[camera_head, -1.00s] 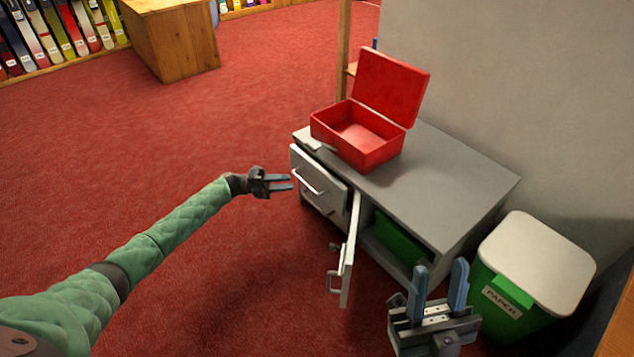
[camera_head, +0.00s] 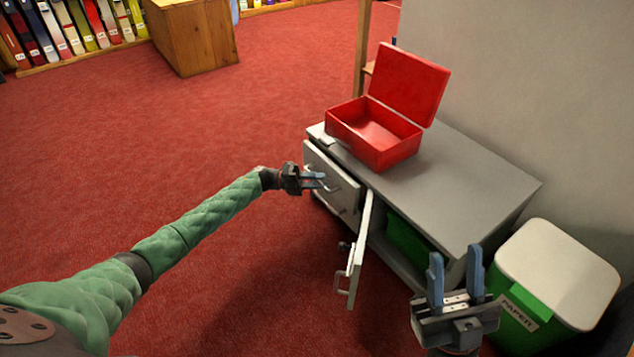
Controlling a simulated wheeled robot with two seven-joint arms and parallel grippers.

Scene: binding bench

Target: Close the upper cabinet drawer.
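The grey cabinet (camera_head: 465,195) stands against the wall at the right. Its upper drawer (camera_head: 345,188), at the left of the front, has a bar handle and stands slightly out from the body. My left gripper (camera_head: 318,180) is at this drawer's front, its fingers beside the handle with a gap between them. I cannot tell whether the fingertips touch the drawer or the handle. My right gripper (camera_head: 457,272) is open and empty, with its fingers pointing up, in front of the cabinet's right end.
The cabinet door (camera_head: 357,255) stands open into the room, just right of the drawer. A green box (camera_head: 408,240) is inside. An open red box (camera_head: 375,130) sits on top. A green paper bin (camera_head: 520,312) with a pale lid stands at the right. Red carpet is clear at left.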

